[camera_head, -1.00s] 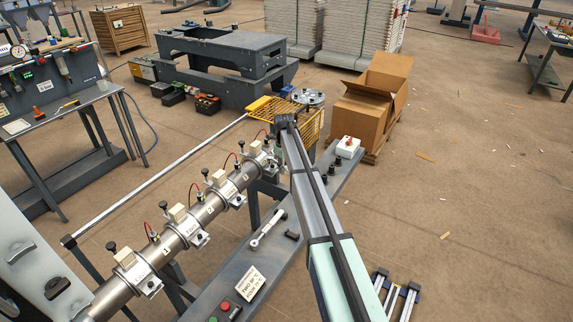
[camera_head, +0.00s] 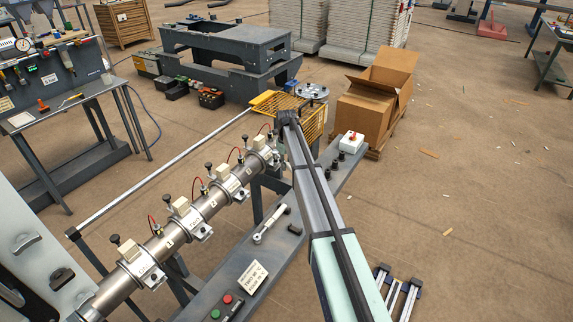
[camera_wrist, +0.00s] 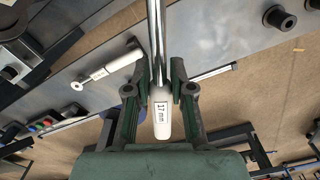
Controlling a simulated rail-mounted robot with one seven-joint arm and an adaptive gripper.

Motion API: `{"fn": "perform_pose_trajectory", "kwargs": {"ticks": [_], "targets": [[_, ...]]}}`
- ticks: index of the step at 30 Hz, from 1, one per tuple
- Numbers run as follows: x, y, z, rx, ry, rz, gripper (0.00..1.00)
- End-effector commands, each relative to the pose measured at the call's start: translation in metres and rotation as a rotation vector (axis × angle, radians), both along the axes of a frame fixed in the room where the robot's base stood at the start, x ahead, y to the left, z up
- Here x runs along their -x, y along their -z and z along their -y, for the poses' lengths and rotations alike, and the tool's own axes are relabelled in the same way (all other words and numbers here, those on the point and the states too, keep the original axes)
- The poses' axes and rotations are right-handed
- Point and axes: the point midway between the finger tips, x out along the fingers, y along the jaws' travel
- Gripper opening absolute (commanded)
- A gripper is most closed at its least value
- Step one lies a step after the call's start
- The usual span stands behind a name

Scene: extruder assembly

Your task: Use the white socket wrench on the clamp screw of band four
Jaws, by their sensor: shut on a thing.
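My gripper (camera_wrist: 161,92) is shut on a white socket wrench (camera_wrist: 162,122) with a "17 mm" label, in the wrist view. Its metal shaft runs up between the fingers and out of the top edge, so its socket end is hidden. In the head view my arm hides the gripper and this wrench. A steel barrel (camera_head: 154,248) runs diagonally at left, with several clamp bands along it. The farthest visible band (camera_head: 261,157) is beside my arm; the band numbers are too small to read surely. I cannot tell whether the socket touches any screw.
A second white-handled wrench (camera_head: 271,224) lies on the grey bench (camera_head: 243,258); it also shows in the wrist view (camera_wrist: 104,71). Dark round pegs (camera_head: 338,164) and a white box with a red button (camera_head: 351,142) stand at the bench's far end. A yellow cage (camera_head: 313,120) is behind.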

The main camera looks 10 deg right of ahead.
Motion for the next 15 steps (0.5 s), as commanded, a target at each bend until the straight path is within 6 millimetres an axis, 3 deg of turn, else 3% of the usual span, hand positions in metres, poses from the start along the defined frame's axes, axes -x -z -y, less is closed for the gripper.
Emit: {"fn": "perform_pose_trajectory", "kwargs": {"ticks": [15], "targets": [[0.000,0.011,0.000,0.000,0.000,0.000,0.00]]}}
